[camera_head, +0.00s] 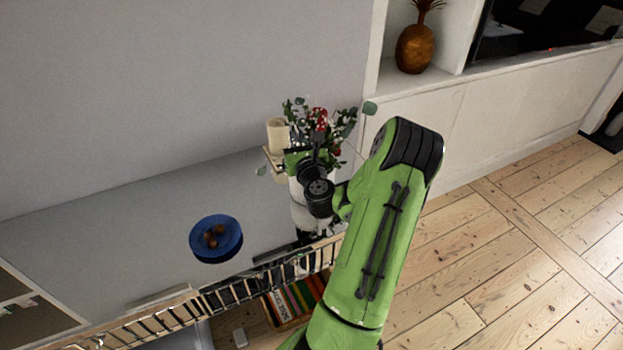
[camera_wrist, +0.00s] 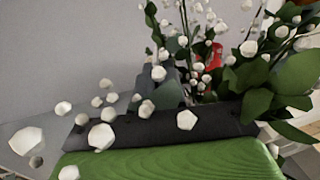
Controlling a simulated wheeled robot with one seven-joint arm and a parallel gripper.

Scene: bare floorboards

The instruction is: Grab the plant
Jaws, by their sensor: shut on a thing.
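The plant (camera_head: 320,118) has green leaves, red blooms and small white berries, and stands at the right end of the grey surface against the wall. In the wrist view its leaves (camera_wrist: 270,100) and white berries fill the upper part, with some berries in front of my gripper. My gripper (camera_head: 296,158) is at the plant's lower part, in front of its foliage, and is shut on the plant. Its green body and dark front edge (camera_wrist: 160,130) show in the wrist view. The fingertips and exact grip point are hidden. A white shape (camera_head: 300,208) below my wrist may be the vase.
A cream cylinder (camera_head: 277,133) stands just left of the plant. A blue bowl (camera_head: 203,250) with brown round things sits further left on the grey surface (camera_head: 130,225). A railing (camera_head: 215,300) runs along the front. A pineapple ornament (camera_head: 415,48) stands in a niche. Floorboards at right are clear.

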